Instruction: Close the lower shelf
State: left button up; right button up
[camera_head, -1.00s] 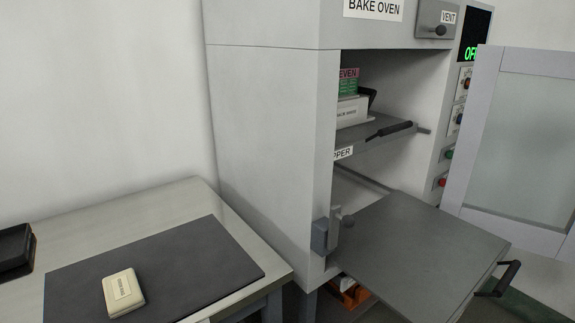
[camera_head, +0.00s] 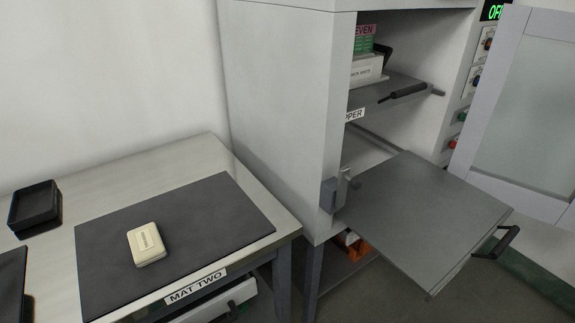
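The lower shelf (camera_head: 425,215) is a flat grey plate pulled far out of the oven, sticking out toward the front right. Its dark handle (camera_head: 497,243) is on the outer edge. Nothing lies on it. The oven (camera_head: 280,110) is a grey cabinet. Its upper shelf (camera_head: 395,95) sits inside, with a dark handle and a labelled white box (camera_head: 367,70) on it. The oven door (camera_head: 525,110), with a glass pane, stands open at the right. Neither of my grippers is in view.
A metal table (camera_head: 225,155) at the left bears a dark mat (camera_head: 215,205) labelled MAT TWO, with a cream box (camera_head: 147,244) on it. A black tray (camera_head: 35,206) stands at the far left. An orange item (camera_head: 352,245) is under the oven. The floor in front of the shelf is clear.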

aim_at(428, 222)
jog(key=z, duration=1.35)
jog(key=i+l+u, duration=0.15)
jog(key=u, duration=0.25)
jog(key=i+l+u, duration=0.2)
jog(key=u, duration=0.2)
jog(key=i+l+u, duration=0.2)
jog(key=u, duration=0.25)
